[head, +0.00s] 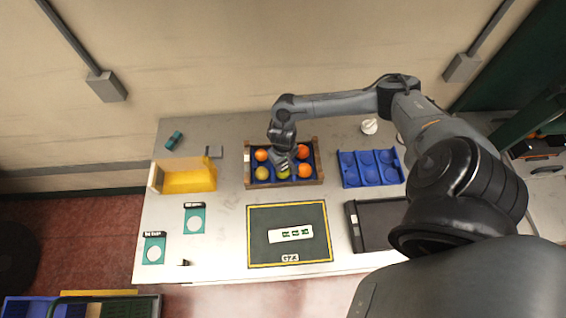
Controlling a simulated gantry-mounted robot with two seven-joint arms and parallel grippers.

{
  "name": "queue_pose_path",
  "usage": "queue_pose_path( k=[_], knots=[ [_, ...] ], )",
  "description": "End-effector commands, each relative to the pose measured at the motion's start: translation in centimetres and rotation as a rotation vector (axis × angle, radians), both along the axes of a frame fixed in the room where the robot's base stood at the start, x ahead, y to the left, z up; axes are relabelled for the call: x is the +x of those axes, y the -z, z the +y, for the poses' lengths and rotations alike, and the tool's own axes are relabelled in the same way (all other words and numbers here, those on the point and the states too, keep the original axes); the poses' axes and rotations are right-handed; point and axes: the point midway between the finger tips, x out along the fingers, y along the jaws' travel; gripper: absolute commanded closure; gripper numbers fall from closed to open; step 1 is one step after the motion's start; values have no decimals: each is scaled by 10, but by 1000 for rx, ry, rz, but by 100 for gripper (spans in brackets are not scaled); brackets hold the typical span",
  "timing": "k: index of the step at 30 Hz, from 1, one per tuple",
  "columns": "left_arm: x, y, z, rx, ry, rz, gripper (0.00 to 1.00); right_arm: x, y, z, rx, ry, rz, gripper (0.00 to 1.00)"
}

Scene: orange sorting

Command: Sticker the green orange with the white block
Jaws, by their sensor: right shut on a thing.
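A wooden crate (318,164) with a blue insert holds several fruits at the back middle of the table. The green orange (284,175) sits in the front middle place of the crate, partly covered by my right gripper (283,165). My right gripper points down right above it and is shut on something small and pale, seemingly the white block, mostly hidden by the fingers. Whether it touches the fruit I cannot tell. A white strip with green marks (291,233) lies on the dark mat (262,258) in front. My left gripper is not in view.
A yellow bin (189,180) stands left of the crate, and a blue tray (349,172) right of it. Teal cards (194,218) lie front left. A black tray (372,227) is right of the mat. A small white object (369,126) stands at the back.

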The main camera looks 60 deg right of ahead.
Motion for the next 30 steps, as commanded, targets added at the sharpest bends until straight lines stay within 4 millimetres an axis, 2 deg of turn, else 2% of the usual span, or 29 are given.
queue_pose_path(
  k=[30],
  knots=[
    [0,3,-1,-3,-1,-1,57,0,9,0,0,1,0,95]
  ],
)
